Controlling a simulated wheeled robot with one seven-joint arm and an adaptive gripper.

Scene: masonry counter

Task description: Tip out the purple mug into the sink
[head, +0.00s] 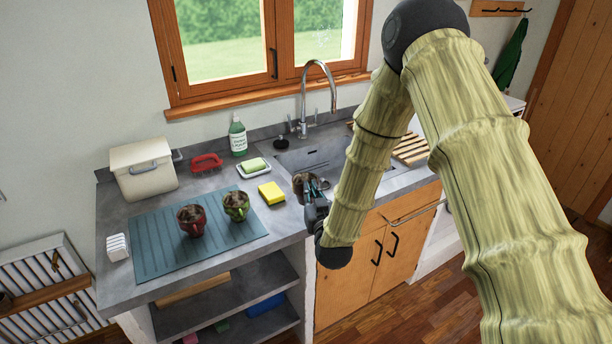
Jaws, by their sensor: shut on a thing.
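My gripper (317,190) is shut on a dark mug (301,182) at the front left edge of the sink (300,158). The mug looks upright and has brown stuff at its top. Its colour is hard to make out, but it fits the purple mug. My gripper hides its right side, and I cannot tell whether it touches the counter. The sink is a grey basin under a tall curved tap (304,95); my arm covers its right part.
A red mug (191,222) and a green mug (236,207), both with brown contents, stand on a teal mat (160,245). A yellow sponge (271,193), soap dish (253,169) and green bottle (238,138) are left of the sink. A wooden rack (412,149) is right.

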